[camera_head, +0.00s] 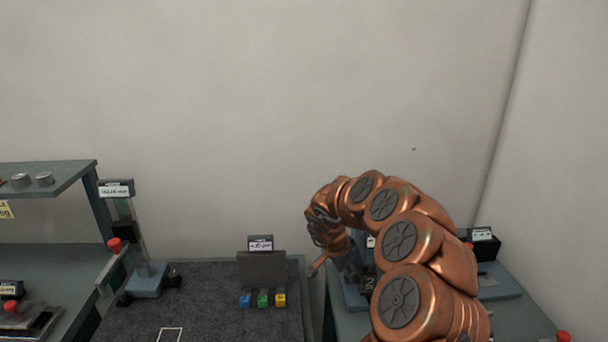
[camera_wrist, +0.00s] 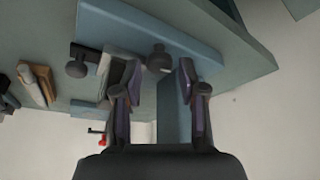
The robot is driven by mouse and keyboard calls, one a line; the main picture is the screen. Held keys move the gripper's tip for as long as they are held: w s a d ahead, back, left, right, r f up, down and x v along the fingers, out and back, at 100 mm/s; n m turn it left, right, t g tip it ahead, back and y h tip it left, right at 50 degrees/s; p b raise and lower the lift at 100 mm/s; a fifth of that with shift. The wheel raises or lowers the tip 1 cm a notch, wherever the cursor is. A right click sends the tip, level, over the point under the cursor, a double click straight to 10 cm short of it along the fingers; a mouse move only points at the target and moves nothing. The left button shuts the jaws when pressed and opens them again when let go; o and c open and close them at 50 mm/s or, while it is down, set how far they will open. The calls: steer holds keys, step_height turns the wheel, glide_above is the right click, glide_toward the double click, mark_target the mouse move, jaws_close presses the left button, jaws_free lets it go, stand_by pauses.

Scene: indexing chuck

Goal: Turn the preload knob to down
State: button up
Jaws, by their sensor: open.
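In the wrist view my gripper (camera_wrist: 158,82) is open, with one dark finger on each side. A dark round knob (camera_wrist: 159,58) on a blue-grey block (camera_wrist: 150,28) shows between and just beyond the fingertips; I cannot tell whether they touch it. A second dark knob (camera_wrist: 76,68) is to the left. No label shows which is the preload knob, and its setting cannot be read. In the head view a blue-grey fixture (camera_head: 352,292) with a dark "2" plate (camera_head: 369,282) is partly hidden behind my copper arm. My fingertips are not clear there.
Left of the arm is a dark mat (camera_head: 215,305) with a grey stand (camera_head: 262,268) and blue, green and yellow blocks. A post fixture with a red knob (camera_head: 114,244) stands further left. Another labelled device (camera_head: 484,237) is at right. The wall behind is bare.

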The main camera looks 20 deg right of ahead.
steer(key=w+a+r+n+t, duration=0.1)
steer(key=w+a+r+t, duration=0.2)
steer(key=r, duration=0.6)
steer(key=w+a+r+n+t+y+b, duration=0.1)
steer(key=w+a+r+t, duration=0.2)
steer(key=r, duration=0.7)
steer(key=w+a+r+n+t+b, duration=0.1)
steer(key=w+a+r+t, duration=0.2)
steer(key=r, duration=0.6)
steer(key=shift+w+a+r+t+y, duration=0.2)
steer(key=shift+w+a+t+y, duration=0.2)
steer(key=shift+t, duration=0.6)
steer(key=shift+c, duration=0.3)
